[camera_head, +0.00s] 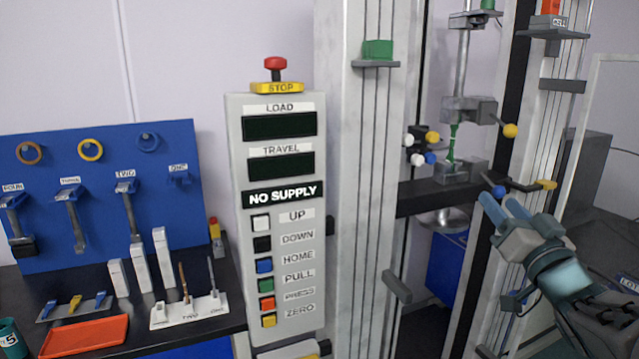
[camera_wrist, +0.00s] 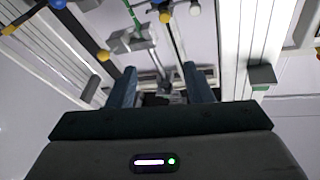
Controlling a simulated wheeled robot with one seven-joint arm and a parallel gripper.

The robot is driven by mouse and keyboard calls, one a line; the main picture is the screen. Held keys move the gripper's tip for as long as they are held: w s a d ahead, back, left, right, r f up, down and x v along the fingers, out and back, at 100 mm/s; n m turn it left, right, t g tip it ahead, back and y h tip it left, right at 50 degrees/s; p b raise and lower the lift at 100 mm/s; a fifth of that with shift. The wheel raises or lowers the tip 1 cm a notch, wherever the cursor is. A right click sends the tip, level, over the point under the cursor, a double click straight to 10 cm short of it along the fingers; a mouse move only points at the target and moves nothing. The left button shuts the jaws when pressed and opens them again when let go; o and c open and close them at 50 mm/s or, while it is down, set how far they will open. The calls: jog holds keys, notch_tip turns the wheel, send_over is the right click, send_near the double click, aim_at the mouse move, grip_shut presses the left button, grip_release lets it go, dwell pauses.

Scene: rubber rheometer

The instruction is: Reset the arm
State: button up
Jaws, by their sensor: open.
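My gripper (camera_head: 503,207) is at the right of the head view, in front of the testing machine's right column. Its two blue-grey fingers stand apart with nothing between them. In the wrist view my gripper (camera_wrist: 171,82) also shows open and empty, with the machine's grips beyond it. The head view shows a green specimen (camera_head: 453,142) upright between the upper grip (camera_head: 470,110) and the lower grip (camera_head: 460,172).
The control panel (camera_head: 236,200) has a red stop button (camera_head: 275,65) on top and reads NO SUPPLY. A blue tool board (camera_head: 100,165) stands at the left behind a black bench holding a red tray (camera_head: 85,336). Machine columns (camera_head: 365,200) and a crossbeam (camera_head: 420,200) are near my arm.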

jog(key=s+a+f+m+g+h, duration=0.1)
jog(key=a+f+g+h, duration=0.2)
jog(key=f, duration=0.4)
jog(key=s+a+f+m+g+h, duration=0.1)
jog(key=f+g+h, duration=0.2)
jog(key=f+g, duration=0.25)
jog(key=s+a+f+n+g+y, duration=0.3)
jog(key=s+a+f+g, duration=0.6)
jog(key=s+a+f, duration=0.3)
jog(key=s+n, duration=0.1)
jog(key=s, duration=0.2)
jog(key=shift+s+g+y, duration=0.3)
jog(key=shift+g+y, duration=0.05)
jog(key=shift+y, duration=0.05)
jog(key=shift+d, duration=0.1)
